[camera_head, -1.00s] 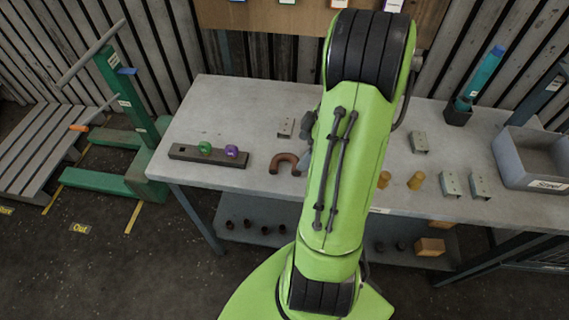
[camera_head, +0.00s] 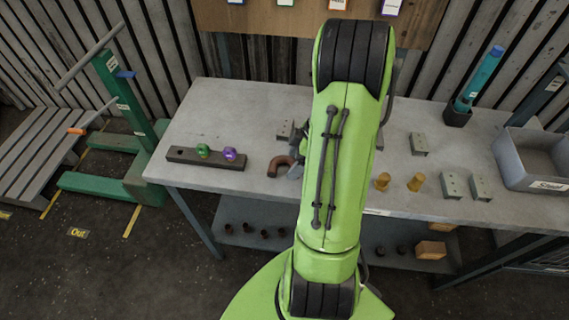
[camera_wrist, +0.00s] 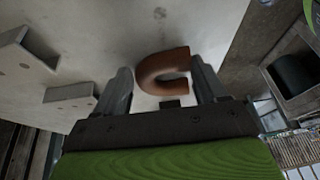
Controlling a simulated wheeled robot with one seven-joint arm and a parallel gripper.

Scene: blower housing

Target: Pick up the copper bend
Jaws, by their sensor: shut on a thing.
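The copper bend (camera_wrist: 163,70) is a U-shaped reddish-brown pipe piece. In the wrist view it lies between the two fingers of my gripper (camera_wrist: 161,76), which is shut on it. In the head view the bend (camera_head: 279,166) shows near the front edge of the grey workbench (camera_head: 240,115), left of my green arm. Its right part is hidden there by my gripper and arm. I cannot tell whether it still touches the bench top.
A dark bar (camera_head: 190,158) with a green and a purple knob lies to the left. A grey bin (camera_head: 530,165) is at the far right. The bench's back left is clear.

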